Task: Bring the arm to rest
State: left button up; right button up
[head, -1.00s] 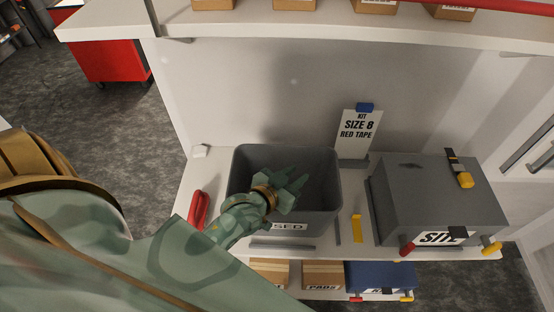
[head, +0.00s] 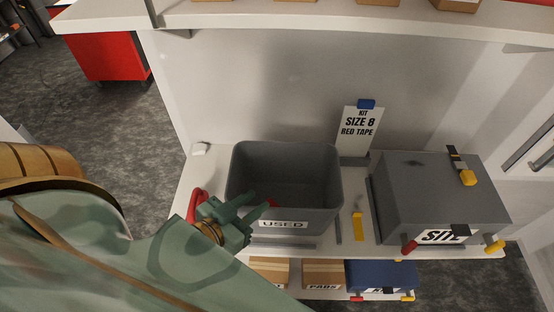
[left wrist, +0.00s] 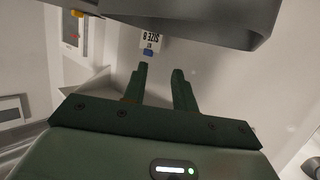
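My left gripper (head: 261,201) is at the front left rim of the grey bin marked USED (head: 335,193). Its two fingers are apart, with nothing between them. It also shows in the left wrist view (left wrist: 160,70), again with an empty gap. The fingers overlap the bin's front wall in the head view; I cannot tell if they touch it. My right gripper is not in view.
A grey case marked SITE (head: 425,195) stands right of the bin. A sign reading SIZE 8 RED TAPE (head: 358,130) stands behind. A red object (head: 193,205) lies left of the bin, partly covered by my gripper. A shelf (head: 330,22) crosses above.

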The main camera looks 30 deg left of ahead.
pick_arm(q)
jog(key=shift+s+r, duration=0.1)
jog(key=shift+s, duration=0.15)
jog(key=s+a+f+m+g+y+b, duration=0.1)
jog(key=s+f+g+b, duration=0.6)
jog(key=f, duration=1.2)
jog(key=s+f+g+b, duration=0.1)
jog(key=s+f+b, duration=0.2)
jog(key=s+f, duration=1.15)
jog(key=s+a+f+m+g+y+b, duration=0.1)
jog(key=s+f+g+b, duration=0.45)
jog(key=f, duration=1.65)
notch_tip(320, 180, down, 8)
jog(key=s+b, duration=0.2)
jog(key=b, duration=0.3)
jog(key=w, duration=0.1)
jog(key=w+f+b, duration=0.1)
jog(key=w, duration=0.1)
jog(key=w+f, duration=0.1)
jog(key=w, duration=0.1)
jog(key=shift+d, duration=0.2)
